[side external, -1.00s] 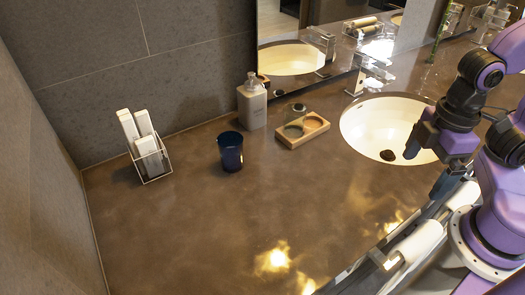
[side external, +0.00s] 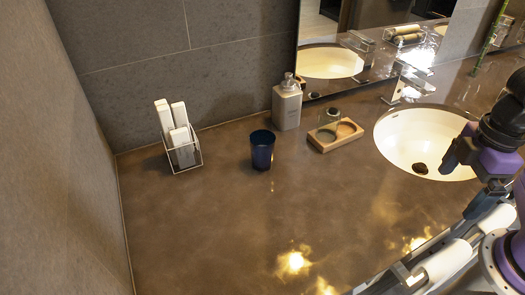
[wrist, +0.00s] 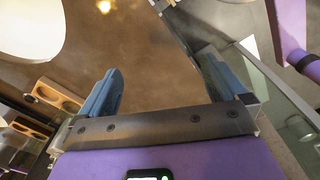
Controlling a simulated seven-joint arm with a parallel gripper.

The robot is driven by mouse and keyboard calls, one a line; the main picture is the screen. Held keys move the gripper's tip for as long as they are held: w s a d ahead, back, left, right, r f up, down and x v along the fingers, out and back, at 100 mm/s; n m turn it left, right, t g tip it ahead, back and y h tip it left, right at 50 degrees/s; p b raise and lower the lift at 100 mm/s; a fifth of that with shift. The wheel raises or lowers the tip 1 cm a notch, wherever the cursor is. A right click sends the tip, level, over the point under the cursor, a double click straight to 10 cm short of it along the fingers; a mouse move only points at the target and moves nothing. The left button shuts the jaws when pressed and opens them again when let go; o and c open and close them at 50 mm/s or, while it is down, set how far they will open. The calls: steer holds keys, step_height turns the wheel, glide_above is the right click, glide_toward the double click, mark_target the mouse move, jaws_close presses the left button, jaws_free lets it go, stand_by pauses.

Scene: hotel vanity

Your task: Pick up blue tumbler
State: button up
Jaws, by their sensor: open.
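The blue tumbler (side external: 262,152) stands upright on the brown counter, left of the soap dispenser, in the side view. I do not see it in the wrist view. My gripper (side external: 458,152) is over the right side of the sink, far to the right of the tumbler and apart from it. In the wrist view my gripper (wrist: 160,85) has its two blue-grey fingers spread wide, with nothing between them but counter further off.
A soap dispenser (side external: 287,104) and a wooden tray (side external: 322,144) with glassware stand between tumbler and sink (side external: 400,135). A wire holder (side external: 186,157) with white boxes stands left. The counter (side external: 220,225) in front of the tumbler is clear. A mirror (side external: 345,30) backs the counter.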

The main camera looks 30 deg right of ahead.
steer(key=shift+c, duration=0.4)
steer(key=n+t+h, duration=0.4)
steer(key=n+t, duration=0.9)
steer(key=n, duration=0.7)
glide_toward(262, 152)
steer(key=x, duration=0.4)
steer(key=f+x, duration=0.1)
steer(key=x, duration=0.9)
steer(key=shift+s+d+f, duration=0.2)
steer(key=shift+s+f, duration=0.1)
steer(key=shift+s, duration=0.05)
steer(key=c, duration=1.2)
